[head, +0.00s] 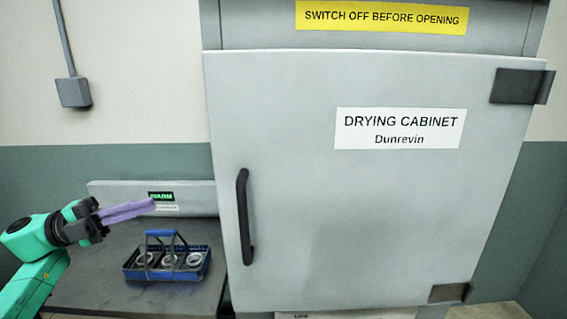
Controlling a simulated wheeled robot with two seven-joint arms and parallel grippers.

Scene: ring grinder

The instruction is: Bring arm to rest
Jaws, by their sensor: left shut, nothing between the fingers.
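My left arm comes in from the left in green, and its gripper (152,207) has purple fingers that lie together, shut and empty. It points right, above the dark table, behind and to the left of a blue basket. My right gripper is not in the head view. The blue basket (128,272) with a raised handle stands on the table and holds several grey rings (170,260). The gripper is apart from the basket and from the cabinet.
A large grey drying cabinet (340,220) fills the middle and right, its door shut. Its dark handle (244,217) sticks out at the door's left edge. A low grey panel marked WARM (110,195) stands behind the table (90,265). A grey wall box (74,92) hangs upper left.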

